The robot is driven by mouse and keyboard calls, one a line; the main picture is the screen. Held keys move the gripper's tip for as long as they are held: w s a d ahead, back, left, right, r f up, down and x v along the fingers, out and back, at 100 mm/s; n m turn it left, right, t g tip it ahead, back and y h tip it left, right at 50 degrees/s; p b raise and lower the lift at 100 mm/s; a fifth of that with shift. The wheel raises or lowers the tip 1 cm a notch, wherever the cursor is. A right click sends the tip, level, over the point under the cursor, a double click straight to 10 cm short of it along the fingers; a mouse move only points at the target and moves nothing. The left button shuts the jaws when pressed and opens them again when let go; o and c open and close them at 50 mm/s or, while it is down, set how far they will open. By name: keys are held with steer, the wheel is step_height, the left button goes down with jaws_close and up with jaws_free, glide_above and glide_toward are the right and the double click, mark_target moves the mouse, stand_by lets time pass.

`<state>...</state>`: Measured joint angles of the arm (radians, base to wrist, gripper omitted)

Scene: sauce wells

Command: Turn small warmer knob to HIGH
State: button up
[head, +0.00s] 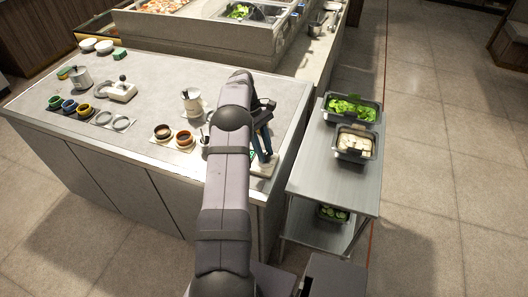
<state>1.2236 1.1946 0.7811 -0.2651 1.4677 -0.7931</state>
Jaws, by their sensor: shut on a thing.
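My gripper (265,156) points down at the right front corner of the counter, its dark fingers closed at a small pale unit (263,169) that looks like the small warmer. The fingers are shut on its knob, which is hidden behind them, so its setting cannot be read. A little green shows beside the fingers on the unit. My arm covers the counter just left of it.
Left of my arm are brown-rimmed cups (184,138) and a pale pitcher (192,101). Farther left stand a white device with a dark-topped lever (122,90) and colored cups (69,105). A steel cart (336,186) holding food pans (355,143) stands right, across a narrow gap.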

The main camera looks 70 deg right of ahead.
mark_target(265, 153)
steer(key=shift+d+m+t+y+b, duration=0.1)
steer(key=shift+m+t+y+b, duration=0.4)
steer(key=shift+m, duration=1.3)
steer(key=o, duration=1)
steer(key=shift+o, duration=0.2)
steer(key=shift+r, duration=0.6)
step_height(265, 153, up, 9)
steer(key=p, duration=0.4)
steer(key=shift+p, duration=0.35)
